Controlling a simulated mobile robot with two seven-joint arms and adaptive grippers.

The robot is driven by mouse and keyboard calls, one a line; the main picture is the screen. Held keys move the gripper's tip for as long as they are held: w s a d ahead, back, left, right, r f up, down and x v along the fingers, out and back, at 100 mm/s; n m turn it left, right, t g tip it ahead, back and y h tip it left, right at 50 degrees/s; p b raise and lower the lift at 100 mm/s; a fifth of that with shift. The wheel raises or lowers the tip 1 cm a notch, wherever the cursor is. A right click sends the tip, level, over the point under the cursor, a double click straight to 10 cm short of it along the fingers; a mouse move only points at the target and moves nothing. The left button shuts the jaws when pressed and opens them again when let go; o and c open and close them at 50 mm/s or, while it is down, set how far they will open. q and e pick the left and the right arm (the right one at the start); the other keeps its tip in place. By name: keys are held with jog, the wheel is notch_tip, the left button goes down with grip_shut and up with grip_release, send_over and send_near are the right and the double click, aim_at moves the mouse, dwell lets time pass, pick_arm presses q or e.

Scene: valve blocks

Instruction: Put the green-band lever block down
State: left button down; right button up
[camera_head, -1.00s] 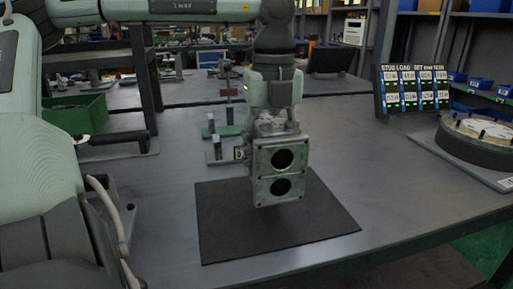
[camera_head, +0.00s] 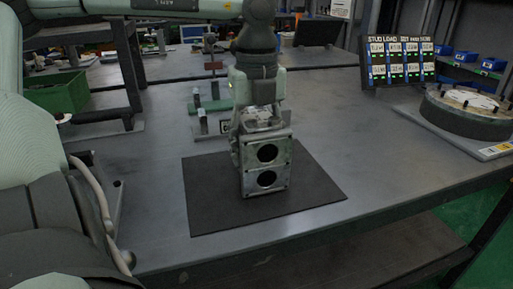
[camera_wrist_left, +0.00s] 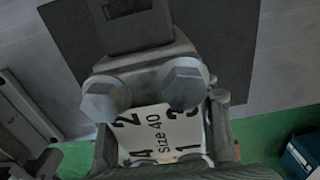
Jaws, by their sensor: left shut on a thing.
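A grey metal block (camera_head: 265,166) with two dark round holes in its front face stands upright over the dark mat (camera_head: 310,200). Its lower edge is at the mat's surface; I cannot tell for sure whether it touches. My left gripper (camera_head: 261,116) comes down from above and is shut on the top of the block. I see no green band or lever clearly. My right gripper is not in view.
Behind the mat stand small fixtures with a green base (camera_head: 212,106). A green bin (camera_head: 60,95) is at the left. A round flange with studs (camera_head: 468,113) and a display panel (camera_head: 398,60) are at the right. The bench around the mat is mostly clear.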

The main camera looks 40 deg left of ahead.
aim_at(257, 117)
pick_arm(q)
jog(key=c, duration=0.6)
grip_release()
jog(key=shift+c, duration=0.2)
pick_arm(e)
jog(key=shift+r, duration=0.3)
pick_arm(q)
jog(key=shift+r, duration=0.1)
jog(key=shift+r, duration=0.5)
notch_tip(257, 117, up, 11)
jog(key=shift+r+p, duration=0.1)
jog(key=shift+p, duration=0.25)
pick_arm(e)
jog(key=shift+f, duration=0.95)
